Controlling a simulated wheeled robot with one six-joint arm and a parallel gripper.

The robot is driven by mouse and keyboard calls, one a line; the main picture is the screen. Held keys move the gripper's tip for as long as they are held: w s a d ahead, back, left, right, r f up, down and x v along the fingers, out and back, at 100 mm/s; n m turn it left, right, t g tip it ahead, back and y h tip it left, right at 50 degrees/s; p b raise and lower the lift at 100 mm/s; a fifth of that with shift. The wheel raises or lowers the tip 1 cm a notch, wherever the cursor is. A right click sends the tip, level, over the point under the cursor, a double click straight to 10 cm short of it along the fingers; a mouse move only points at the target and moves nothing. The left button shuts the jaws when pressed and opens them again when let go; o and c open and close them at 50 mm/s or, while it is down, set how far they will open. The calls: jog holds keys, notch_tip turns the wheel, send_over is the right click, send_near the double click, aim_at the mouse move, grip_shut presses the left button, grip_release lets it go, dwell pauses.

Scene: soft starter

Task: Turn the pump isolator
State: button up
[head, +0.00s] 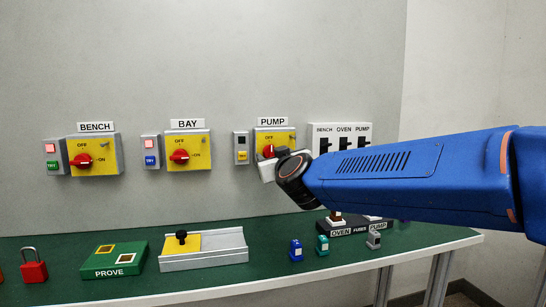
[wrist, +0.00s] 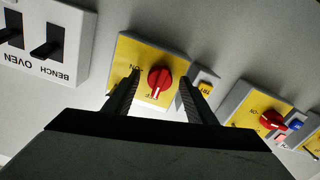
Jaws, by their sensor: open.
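The pump isolator (head: 274,135) is a yellow-faced box under the PUMP label on the wall. Its red rotary handle (head: 269,151) is partly hidden by my gripper in the head view. In the wrist view the yellow plate (wrist: 126,50) appears upside down, and the handle (wrist: 160,78) has its pale mark toward the picture's bottom, seemingly the OFF side. My gripper (wrist: 160,84) is open, with one finger on each side of the handle. I cannot tell whether the fingers touch it. The small lamp (head: 241,140) beside the isolator is dark.
The BAY (head: 200,138) and BENCH (head: 77,143) isolators are to the left, handles toward ON, lamps lit pink. A switch box (head: 318,128) is close on the right. Below, a green bench (head: 220,279) holds a red padlock (head: 33,271), PROVE box (head: 139,264) and fuse block (head: 353,232).

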jog(key=c, duration=1.1)
jog(key=shift+o, duration=0.3)
